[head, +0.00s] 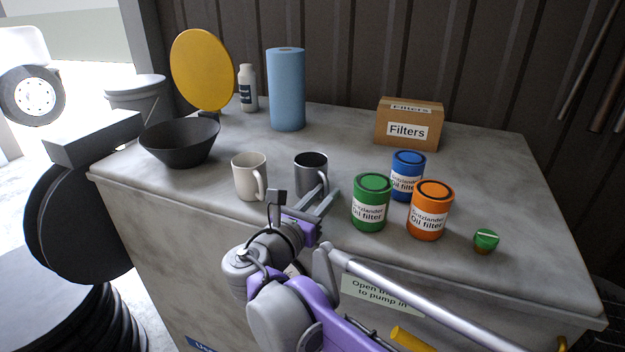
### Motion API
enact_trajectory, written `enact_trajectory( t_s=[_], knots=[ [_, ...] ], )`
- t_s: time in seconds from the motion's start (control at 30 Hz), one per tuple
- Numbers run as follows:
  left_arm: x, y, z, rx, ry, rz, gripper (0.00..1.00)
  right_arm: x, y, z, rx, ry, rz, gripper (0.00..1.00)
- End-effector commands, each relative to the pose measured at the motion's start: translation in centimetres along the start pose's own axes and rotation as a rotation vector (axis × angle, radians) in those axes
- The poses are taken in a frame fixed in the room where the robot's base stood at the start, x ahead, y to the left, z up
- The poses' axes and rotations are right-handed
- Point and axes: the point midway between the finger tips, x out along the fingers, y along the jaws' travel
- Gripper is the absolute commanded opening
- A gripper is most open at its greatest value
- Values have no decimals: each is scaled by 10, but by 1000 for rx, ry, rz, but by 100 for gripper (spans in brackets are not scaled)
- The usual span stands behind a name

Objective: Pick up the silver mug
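The silver mug (311,167) stands upright near the front of the grey bench top. It looks dark grey, and its handle faces toward the front right. My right gripper (323,197) is at the mug's front side, with its two fingers pointing at the mug near the handle. The fingers are spread apart and the gripper looks open. Whether a finger touches the mug or handle cannot be told from this view. Part of the mug's lower front is hidden by the gripper. My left gripper is not in view.
A cream mug (247,175) stands just left. Green (370,203), blue (406,177) and orange (430,211) oil filter cans stand to the right. A black bowl (180,143), blue paper roll (287,90) and Filters box (409,124) are farther off.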

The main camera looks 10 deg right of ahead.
Motion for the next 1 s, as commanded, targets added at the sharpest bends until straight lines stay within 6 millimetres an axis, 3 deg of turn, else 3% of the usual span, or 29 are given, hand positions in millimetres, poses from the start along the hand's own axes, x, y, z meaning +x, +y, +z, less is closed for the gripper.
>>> enact_trajectory(
  t_s=[0.1,0.33,0.37,0.5,0.53,1.0],
  knots=[
    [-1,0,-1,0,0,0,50,11,0,0,0,0,-2,28],
    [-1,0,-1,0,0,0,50,12,0,0,0,0,1,28],
    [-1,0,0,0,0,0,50,12,0,0,0,0,1,26],
    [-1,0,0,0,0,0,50,12,0,0,0,0,1,1],
    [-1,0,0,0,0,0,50,12,0,0,0,0,1,0],
    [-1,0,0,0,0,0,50,12,0,0,0,0,0,0]
  ],
)
